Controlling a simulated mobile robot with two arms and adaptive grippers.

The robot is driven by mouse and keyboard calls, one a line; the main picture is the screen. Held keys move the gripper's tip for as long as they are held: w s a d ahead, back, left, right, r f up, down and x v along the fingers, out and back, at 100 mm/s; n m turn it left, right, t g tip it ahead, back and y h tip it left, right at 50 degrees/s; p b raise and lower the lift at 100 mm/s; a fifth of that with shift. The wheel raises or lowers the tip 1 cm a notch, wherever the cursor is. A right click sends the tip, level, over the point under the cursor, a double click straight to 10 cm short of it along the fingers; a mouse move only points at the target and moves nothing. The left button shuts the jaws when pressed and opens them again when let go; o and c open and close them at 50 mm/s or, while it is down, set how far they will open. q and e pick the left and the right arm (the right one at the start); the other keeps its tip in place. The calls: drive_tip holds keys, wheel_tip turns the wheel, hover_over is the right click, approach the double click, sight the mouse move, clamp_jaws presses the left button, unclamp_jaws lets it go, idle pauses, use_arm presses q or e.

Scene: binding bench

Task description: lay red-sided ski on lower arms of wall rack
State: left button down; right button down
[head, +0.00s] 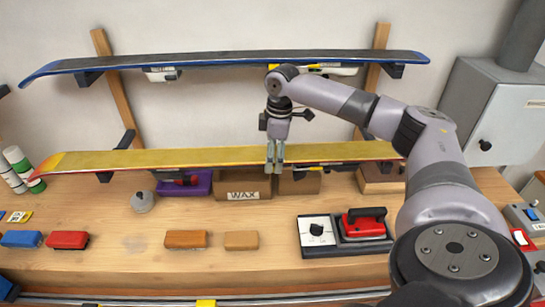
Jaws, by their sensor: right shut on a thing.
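The red-sided ski (190,159) has a yellow top and red edging that shows at its upturned left tip and along its right part. It lies roughly level across the wall rack (102,43), at the height of the lower arms (104,177). The left lower arm shows under the ski; I cannot tell whether ski and arms touch. My right gripper (275,160) points down and is shut on the ski near its middle. The right lower arm is partly hidden by the ski and my arm. My left gripper is out of view.
A black-topped, blue-edged ski (230,60) lies on the upper arms. Below are a WAX box (243,188), a purple bin (183,184), an iron (364,223), brushes and blocks on the bench (130,262). A grey cabinet (490,110) stands at right.

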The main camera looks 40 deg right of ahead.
drive_tip(key=w+d+f, duration=0.3)
drive_tip(key=w, duration=0.1)
drive_tip(key=shift+w+d+f+b, duration=0.15)
drive_tip(key=shift+w+d+b, duration=0.2)
drive_tip(key=shift+w+b, duration=0.1)
idle(0.4)
drive_tip(key=shift+s+f+p, duration=0.2)
drive_tip(key=shift+f+p, duration=0.15)
idle(0.8)
drive_tip(key=shift+c, duration=2.2)
unclamp_jaws()
wheel_tip(320, 180, up, 12)
drive_tip(key=shift+s+d, duration=0.4)
drive_tip(key=shift+d, duration=0.05)
